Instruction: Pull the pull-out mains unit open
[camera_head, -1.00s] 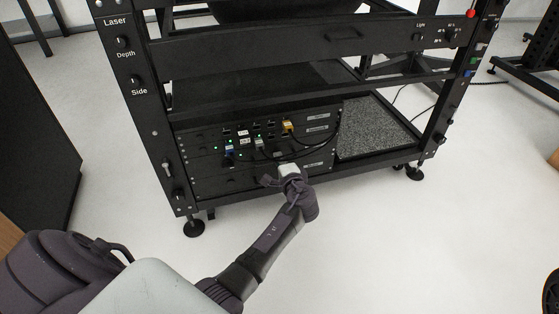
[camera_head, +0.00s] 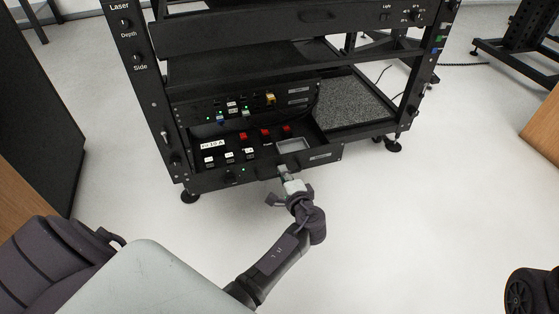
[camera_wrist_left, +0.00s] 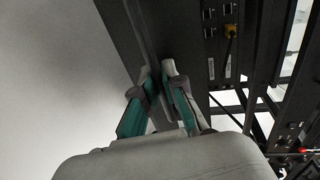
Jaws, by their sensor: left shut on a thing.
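The pull-out mains unit (camera_head: 222,179) is a black drawer low in the rack. In the left wrist view the two fingers (camera_wrist_left: 156,72) are close together against the dark panel (camera_wrist_left: 124,32). The exact part between the fingertips is hidden. My right gripper is in neither view.
Above the drawer sits a black unit (camera_head: 188,112) with plugged cables and green lights. A grey speckled shelf (camera_head: 345,100) is to its right. The rack's post (camera_head: 140,80) stands at the left.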

